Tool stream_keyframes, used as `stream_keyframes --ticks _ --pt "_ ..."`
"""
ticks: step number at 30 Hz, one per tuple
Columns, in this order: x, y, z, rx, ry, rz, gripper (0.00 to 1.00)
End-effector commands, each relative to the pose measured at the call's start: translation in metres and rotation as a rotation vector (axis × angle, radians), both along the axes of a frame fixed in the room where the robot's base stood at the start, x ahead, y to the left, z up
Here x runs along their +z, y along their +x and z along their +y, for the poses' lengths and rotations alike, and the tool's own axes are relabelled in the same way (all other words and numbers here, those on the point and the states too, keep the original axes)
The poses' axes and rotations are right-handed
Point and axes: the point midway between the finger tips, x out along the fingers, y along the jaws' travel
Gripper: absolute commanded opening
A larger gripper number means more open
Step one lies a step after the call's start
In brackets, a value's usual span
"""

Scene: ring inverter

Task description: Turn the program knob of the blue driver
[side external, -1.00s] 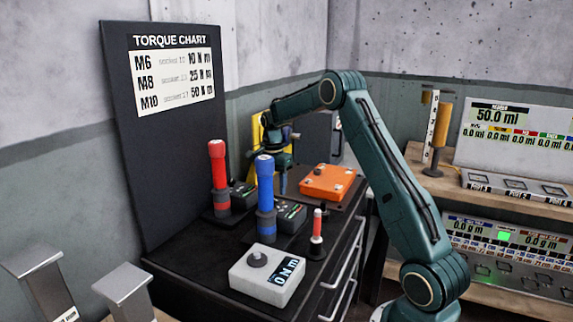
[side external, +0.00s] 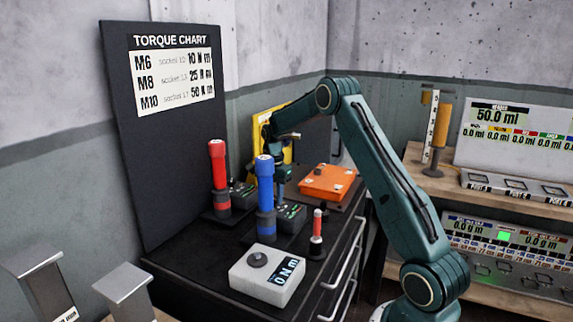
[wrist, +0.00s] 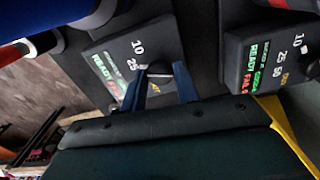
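The blue driver (side external: 265,195) stands upright on the dark cabinet top. Its black control box (side external: 291,217) sits just behind it to the right. In the wrist view the blue driver (wrist: 40,42) fills the upper left, and its box (wrist: 112,62) shows marks 10 and 25 and a green READY display. The dark program knob (wrist: 159,70), with a light pointer line, lies between my fingertips. My gripper (wrist: 160,76) is open, with one blue finger on each side of the knob; contact cannot be told. In the side view my gripper (side external: 280,188) is partly hidden by the blue driver.
A red driver (side external: 218,175) with its own box (side external: 242,194) stands close by on the left. An orange case (side external: 327,182) lies behind on the right. A small red-handled tool (side external: 317,228) and a grey torque meter (side external: 268,277) are nearer the front.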

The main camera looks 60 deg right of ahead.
Motion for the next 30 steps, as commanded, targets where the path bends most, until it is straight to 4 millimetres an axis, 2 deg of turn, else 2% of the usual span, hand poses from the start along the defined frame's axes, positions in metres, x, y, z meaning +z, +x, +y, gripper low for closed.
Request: stream_keyframes --ticks 12,21,22,25,30 --pt "0.0007 -0.0001 0.0 0.128 0.0 0.0 0.08" --pt "0.0009 0.0 0.0001 0.141 0.0 0.0 0.08" --pt "0.0009 0.0 0.0 0.14 0.0 0.0 0.32" --pt "0.0009 0.0001 0.0 0.14 0.0 -0.001 0.52" --pt "0.0006 0.0001 0.0 0.14 0.0 0.0 0.52"
